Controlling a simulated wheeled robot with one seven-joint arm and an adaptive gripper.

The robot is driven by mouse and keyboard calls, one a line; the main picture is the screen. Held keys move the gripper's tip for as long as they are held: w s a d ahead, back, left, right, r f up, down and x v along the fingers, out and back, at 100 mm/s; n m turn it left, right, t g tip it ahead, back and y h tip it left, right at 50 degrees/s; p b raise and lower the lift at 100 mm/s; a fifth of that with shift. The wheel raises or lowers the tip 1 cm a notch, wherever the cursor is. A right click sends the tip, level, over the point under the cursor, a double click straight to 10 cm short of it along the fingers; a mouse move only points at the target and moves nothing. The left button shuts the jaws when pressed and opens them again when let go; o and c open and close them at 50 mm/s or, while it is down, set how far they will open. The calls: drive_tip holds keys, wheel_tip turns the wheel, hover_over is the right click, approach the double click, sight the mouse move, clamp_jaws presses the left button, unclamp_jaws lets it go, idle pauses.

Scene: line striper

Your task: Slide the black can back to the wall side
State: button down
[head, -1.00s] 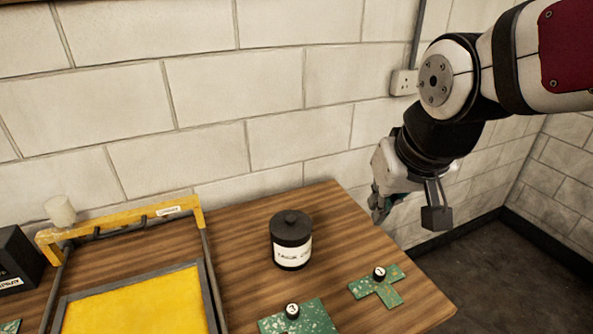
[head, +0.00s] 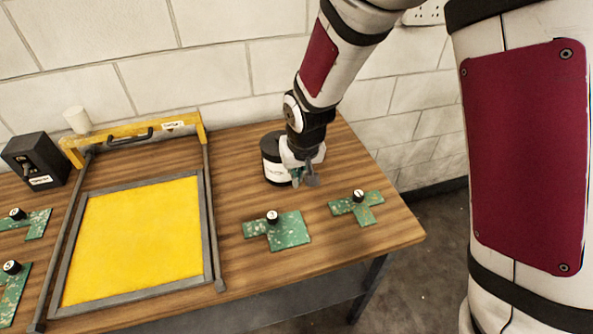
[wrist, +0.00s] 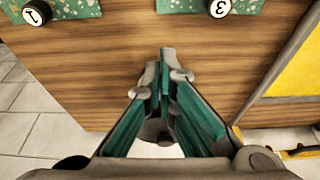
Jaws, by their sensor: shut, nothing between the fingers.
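The black can (head: 270,153) with a white label stands upright on the wooden table near the wall, to the right of the yellow framed screen. My gripper (head: 306,183) points down at the can's front right in the head view and covers part of its side and label. I cannot tell whether the fingers touch the can. In the wrist view my gripper (wrist: 165,52) has its green-padded fingers together at the tips with nothing between them.
Green speckled pieces with black knobs, numbered 3 (head: 290,230) and 1 (head: 368,212), lie in front of the can. The yellow screen frame (head: 207,215) is to the left. The block wall (head: 220,75) runs behind the table; its right edge is nearby.

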drive_tip(key=x, duration=0.9)
drive_tip(key=shift+f+p, duration=0.25)
drive_tip(key=shift+p, duration=0.1)
drive_tip(key=shift+w+a, duration=0.25)
drive_tip(key=shift+w, duration=0.95)
drive_tip(key=shift+w+a+r, duration=0.1)
drive_tip(key=shift+w+a, duration=0.1)
drive_tip(key=shift+w, duration=0.55)
drive_tip(key=w+a+b, duration=0.1)
drive_tip(key=w+b, duration=0.3)
drive_tip(key=w, duration=0.2)
drive_tip(key=w+a+b, duration=0.2)
drive_tip(key=w+b, duration=0.3)
drive_tip(key=w, duration=0.1)
drive_tip(key=w+a+b, duration=0.1)
drive_tip(key=w+b, duration=0.3)
drive_tip(key=w, duration=0.2)
drive_tip(key=shift+w+a+b, duration=0.3)
drive_tip(key=shift+a+b, duration=0.05)
drive_tip(key=shift+b, duration=0.05)
drive_tip(key=shift+w+a+b, duration=0.15)
drive_tip(key=shift+w+b, duration=0.2)
drive_tip(key=shift+w, duration=0.15)
drive_tip(key=shift+s, duration=0.15)
